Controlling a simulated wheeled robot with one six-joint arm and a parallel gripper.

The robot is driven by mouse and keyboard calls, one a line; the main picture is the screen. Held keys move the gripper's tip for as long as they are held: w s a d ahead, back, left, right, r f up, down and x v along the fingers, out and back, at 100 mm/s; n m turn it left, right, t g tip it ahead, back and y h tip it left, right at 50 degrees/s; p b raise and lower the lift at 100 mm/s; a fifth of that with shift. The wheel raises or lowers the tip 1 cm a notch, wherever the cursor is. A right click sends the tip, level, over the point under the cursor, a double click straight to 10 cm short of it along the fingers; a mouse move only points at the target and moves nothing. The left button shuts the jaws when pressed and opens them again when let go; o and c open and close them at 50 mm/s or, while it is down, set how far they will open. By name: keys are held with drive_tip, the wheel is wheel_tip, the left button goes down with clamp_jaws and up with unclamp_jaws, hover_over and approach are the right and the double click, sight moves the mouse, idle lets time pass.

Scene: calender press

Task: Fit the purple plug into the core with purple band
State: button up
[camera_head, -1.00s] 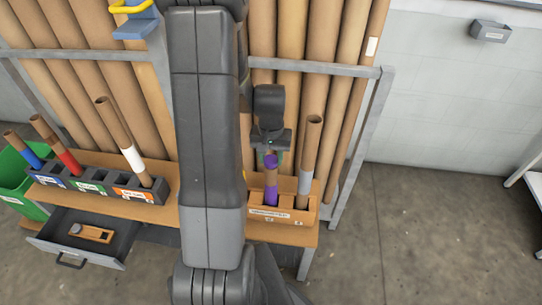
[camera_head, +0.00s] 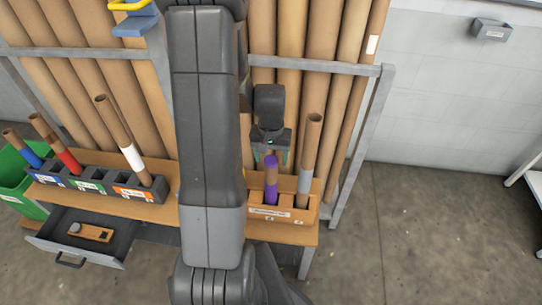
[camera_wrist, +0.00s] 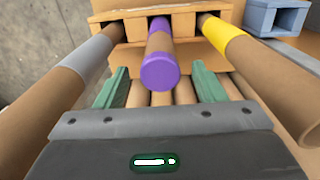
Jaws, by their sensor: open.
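The purple plug (camera_wrist: 160,73) sits on the end of the core with purple band (camera_wrist: 160,42), in line with it and covering its mouth. How deep it sits is hard to tell. In the head view the plug (camera_head: 270,160) tops the core (camera_head: 271,176), which stands tilted in the wooden rack. My gripper (camera_wrist: 162,85) is open, with one green finger on each side of the plug and a gap to both. In the head view my gripper (camera_head: 271,155) is just behind and above the plug.
A core with a grey band (camera_wrist: 78,68) and one with a yellow band (camera_wrist: 250,65) flank my gripper closely. The wooden rack (camera_head: 285,214) holds them. Dark holders (camera_head: 139,190) with other cores and an open drawer (camera_head: 82,235) are at left. Large tubes stand behind.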

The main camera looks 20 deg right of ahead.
wheel_tip(320, 180, up, 14)
drive_tip(key=p, duration=0.1)
idle(0.5)
drive_tip(key=shift+f, duration=0.15)
idle(0.3)
wheel_tip(320, 180, down, 14)
drive_tip(key=shift+r+b, duration=0.1)
drive_tip(key=shift+b, duration=0.4)
drive_tip(key=shift+r+p, duration=0.3)
drive_tip(key=shift+f, duration=0.1)
